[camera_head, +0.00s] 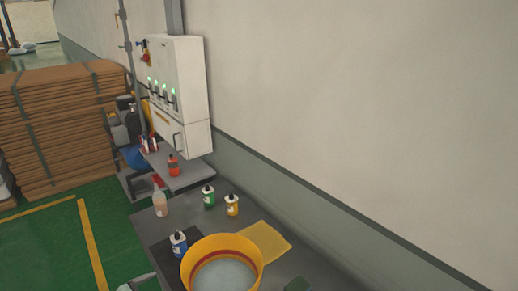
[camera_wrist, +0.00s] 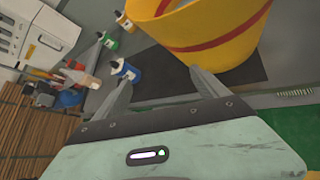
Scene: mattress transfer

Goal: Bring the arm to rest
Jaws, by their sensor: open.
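My gripper (camera_wrist: 162,86) shows in the wrist view with its two fingers spread apart and nothing between them. Beyond the fingers lie a dark mat (camera_wrist: 175,75) and a large yellow bucket (camera_wrist: 215,35) with a red band. A blue-labelled bottle (camera_wrist: 122,70) is near the left fingertip in the picture; I cannot tell the exact gap. In the head view the bucket (camera_head: 222,265) stands on the grey table at the bottom and has a pale content. My gripper cannot be made out clearly there.
The grey table (camera_head: 150,228) also holds a blue-labelled bottle (camera_head: 178,243), a green bottle (camera_head: 208,196), a yellow bottle (camera_head: 232,205), a spray bottle (camera_head: 160,200) and a yellow cloth (camera_head: 268,242). A white wall cabinet (camera_head: 183,90) and stacked cardboard (camera_head: 60,130) stand behind. Green floor is clear at left.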

